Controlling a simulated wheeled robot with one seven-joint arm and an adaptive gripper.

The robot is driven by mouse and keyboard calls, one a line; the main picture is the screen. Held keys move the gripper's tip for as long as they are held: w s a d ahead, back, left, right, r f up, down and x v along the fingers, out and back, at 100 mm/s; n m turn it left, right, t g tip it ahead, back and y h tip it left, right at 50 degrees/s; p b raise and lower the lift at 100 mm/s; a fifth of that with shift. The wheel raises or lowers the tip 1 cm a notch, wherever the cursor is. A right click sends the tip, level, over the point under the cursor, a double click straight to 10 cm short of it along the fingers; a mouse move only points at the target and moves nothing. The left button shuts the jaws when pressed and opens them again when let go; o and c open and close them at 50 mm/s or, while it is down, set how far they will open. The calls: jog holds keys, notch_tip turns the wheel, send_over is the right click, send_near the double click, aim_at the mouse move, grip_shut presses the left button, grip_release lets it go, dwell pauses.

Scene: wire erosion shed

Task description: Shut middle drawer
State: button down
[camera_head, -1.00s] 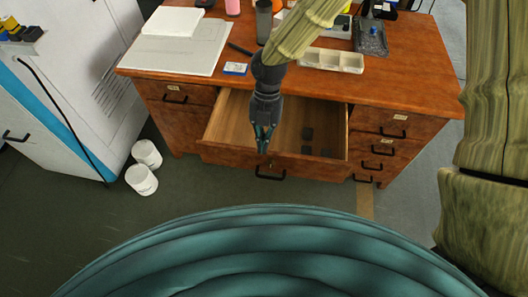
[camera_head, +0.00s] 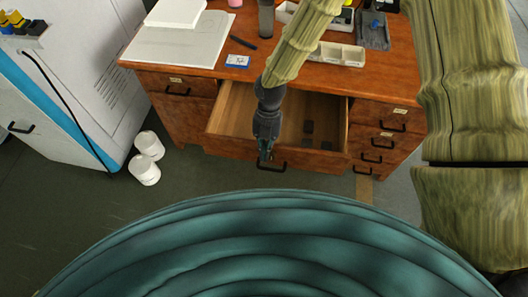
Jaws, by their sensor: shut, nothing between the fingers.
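The middle drawer (camera_head: 225,137) of the wooden desk (camera_head: 190,80) stands pulled out. Its front panel and dark bar handle (camera_head: 271,167) face me, and a few small dark blocks (camera_head: 309,127) lie on its floor. My gripper (camera_head: 266,157) is shut and empty. It points down at the drawer's front panel, just above and left of the handle. Its tips overlap the panel in the picture; I cannot tell whether they touch it.
On the desk top are a white pad (camera_head: 180,45), a blue-and-white card (camera_head: 238,61), a dark cylinder (camera_head: 266,18), a pale compartment tray (camera_head: 337,54) and a grey tray (camera_head: 373,35). Two white tubs (camera_head: 149,146) stand on the floor beside the white cabinet (camera_head: 85,95). Floor before the desk is clear.

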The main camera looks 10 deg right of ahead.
jog(key=shift+w, duration=0.35)
jog(key=shift+w+d, duration=0.1)
